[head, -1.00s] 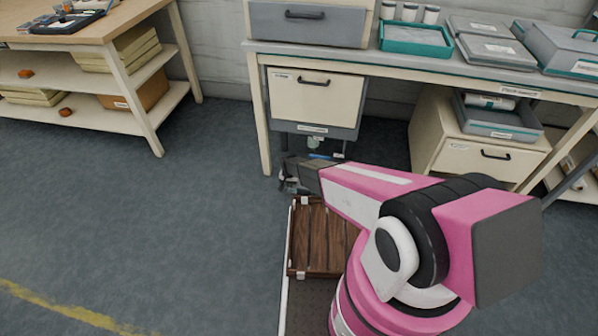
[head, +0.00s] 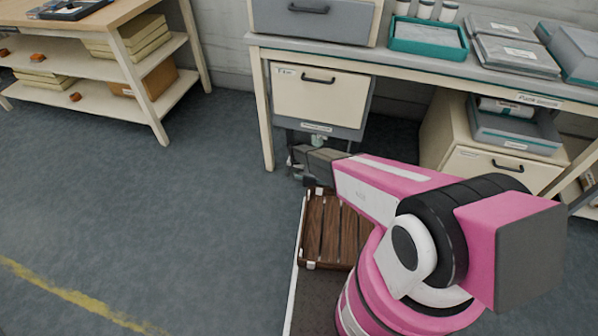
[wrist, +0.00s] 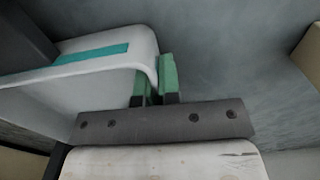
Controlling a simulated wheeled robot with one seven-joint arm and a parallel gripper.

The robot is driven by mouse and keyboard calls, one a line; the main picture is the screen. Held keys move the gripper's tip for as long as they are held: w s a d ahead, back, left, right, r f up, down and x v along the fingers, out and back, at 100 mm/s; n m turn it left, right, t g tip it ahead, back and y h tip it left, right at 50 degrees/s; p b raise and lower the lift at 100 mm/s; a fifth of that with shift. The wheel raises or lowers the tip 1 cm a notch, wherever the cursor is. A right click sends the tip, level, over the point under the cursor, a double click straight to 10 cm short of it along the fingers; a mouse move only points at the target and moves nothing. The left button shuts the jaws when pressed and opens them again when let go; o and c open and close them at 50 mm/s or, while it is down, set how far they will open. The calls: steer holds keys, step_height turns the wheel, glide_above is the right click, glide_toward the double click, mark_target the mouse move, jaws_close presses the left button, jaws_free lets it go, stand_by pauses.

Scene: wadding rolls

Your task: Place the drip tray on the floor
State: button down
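In the wrist view a pale tray (wrist: 85,75) with a teal strip fills the left side; I take it to be the drip tray. The green fingertips of my gripper (wrist: 156,82) stand on either side of its wall near the rounded corner, and the gap between them looks filled by that wall. In the head view my gripper (head: 299,163) is low in front of the drawer unit under the bench. There the tray cannot be made out clearly. The grey floor (head: 180,220) is bare to the left of my arm.
A cream drawer unit (head: 318,97) hangs under the bench (head: 430,66), close behind my gripper. A brown slatted wooden piece (head: 333,230) lies below my arm. A cream cabinet (head: 480,160) stands right under the bench. A shelved table (head: 120,90) stands at left. Open floor lies between.

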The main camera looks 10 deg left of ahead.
steer(key=c, duration=1.7)
jaws_free()
steer(key=shift+f, duration=0.1)
steer(key=shift+c, duration=0.2)
steer(key=o, duration=0.4)
steer(key=shift+r, duration=3.95)
